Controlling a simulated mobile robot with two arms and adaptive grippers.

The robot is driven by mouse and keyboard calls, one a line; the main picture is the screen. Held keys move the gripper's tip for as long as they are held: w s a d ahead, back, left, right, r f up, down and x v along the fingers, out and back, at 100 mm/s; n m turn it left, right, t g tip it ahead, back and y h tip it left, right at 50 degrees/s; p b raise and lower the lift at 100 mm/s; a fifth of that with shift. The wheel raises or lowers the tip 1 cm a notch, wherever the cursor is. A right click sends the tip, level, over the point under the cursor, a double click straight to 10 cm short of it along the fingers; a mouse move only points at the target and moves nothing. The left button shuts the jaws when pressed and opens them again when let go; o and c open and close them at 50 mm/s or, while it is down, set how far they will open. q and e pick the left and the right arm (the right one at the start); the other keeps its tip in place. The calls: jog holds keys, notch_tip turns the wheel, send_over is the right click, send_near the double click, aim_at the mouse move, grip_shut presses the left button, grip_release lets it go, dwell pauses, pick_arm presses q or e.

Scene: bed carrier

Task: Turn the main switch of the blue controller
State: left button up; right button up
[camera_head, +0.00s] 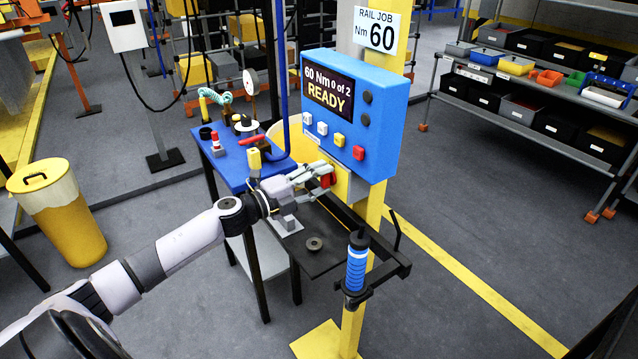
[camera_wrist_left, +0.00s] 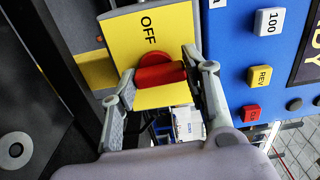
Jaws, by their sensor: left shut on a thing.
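The blue controller (camera_head: 378,112) is a box on a yellow post, with a screen reading "60 Nm 0 of 2 READY". Below it is a yellow switch plate (camera_head: 341,186), marked "OFF" in the left wrist view (camera_wrist_left: 181,24). The main switch is a red handle (camera_head: 328,180) on this plate. In the left wrist view the red handle (camera_wrist_left: 160,76) lies nearly level across the picture, below "OFF". My left gripper (camera_head: 313,178) is shut on the handle, one finger at each end. My right gripper is not in view.
Buttons (camera_wrist_left: 261,76) line the controller's face close to the right finger. A blue work table (camera_head: 232,160) with tools stands left of the post. A blue-handled tool (camera_head: 356,265) hangs in front. Shelves with bins (camera_head: 535,95) stand at the right; the floor between is clear.

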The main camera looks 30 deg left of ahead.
pick_arm(q)
jog(key=shift+m, duration=0.4)
jog(key=shift+f, duration=0.1)
jog(key=o, duration=1.2)
jog(key=shift+c, duration=0.2)
jog(key=v, duration=1.2)
